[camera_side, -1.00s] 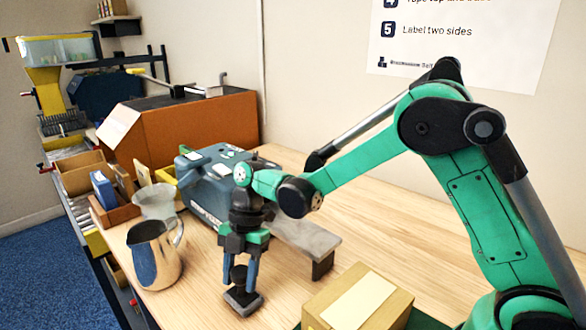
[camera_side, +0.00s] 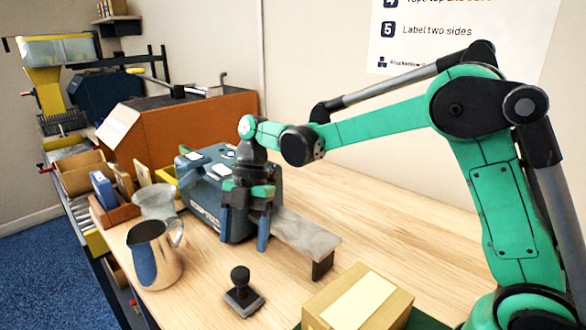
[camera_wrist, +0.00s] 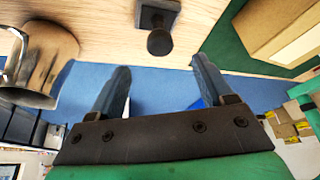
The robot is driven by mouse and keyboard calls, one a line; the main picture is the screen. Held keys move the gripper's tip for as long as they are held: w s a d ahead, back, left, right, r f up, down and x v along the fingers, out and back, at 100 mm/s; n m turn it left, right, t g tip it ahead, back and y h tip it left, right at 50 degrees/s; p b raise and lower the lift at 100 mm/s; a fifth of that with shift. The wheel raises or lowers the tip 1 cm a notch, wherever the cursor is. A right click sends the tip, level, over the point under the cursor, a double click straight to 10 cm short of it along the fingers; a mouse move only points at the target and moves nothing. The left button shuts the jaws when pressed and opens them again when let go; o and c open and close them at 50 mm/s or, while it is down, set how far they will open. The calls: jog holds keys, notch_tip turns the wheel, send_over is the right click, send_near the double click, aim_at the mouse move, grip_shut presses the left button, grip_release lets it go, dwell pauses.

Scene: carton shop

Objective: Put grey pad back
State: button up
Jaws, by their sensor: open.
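A dark grey square pad (camera_side: 243,301) lies flat on the wooden table, with a black round knob (camera_side: 240,275) standing upright on it. The pad (camera_wrist: 160,8) and knob (camera_wrist: 160,42) also show at the top of the wrist view. My gripper (camera_side: 244,238) is open and empty, above and apart from the knob. Its two blue fingers are spread in the wrist view (camera_wrist: 162,75), with nothing between them. A grey slab (camera_side: 308,236) on a dark leg stands to the right of my gripper; its left end is partly hidden behind my gripper.
A shiny metal jug (camera_side: 153,258) stands left of the pad, with a paler jug (camera_side: 156,203) behind it. A blue-grey machine (camera_side: 203,190) is behind my gripper. A cardboard box (camera_side: 345,305) is at front right. Bare table (camera_side: 400,230) lies right of the slab.

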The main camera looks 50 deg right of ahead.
jog(key=s+d+r+m+t+h, duration=0.2)
jog(key=s+d+r+m+t, duration=0.3)
jog(key=m, duration=0.5)
jog(key=s+m+t, duration=0.1)
jog(key=m, duration=0.3)
jog(key=s+d+f+m+t+h, duration=0.1)
jog(key=s+m, duration=0.1)
jog(key=m, duration=0.2)
jog(key=s+m+t+h, duration=0.1)
jog(key=s+m+t, duration=0.1)
jog(key=m, duration=0.2)
jog(key=shift+s+d+f+m, duration=0.25)
jog(key=shift+f+m, duration=0.15)
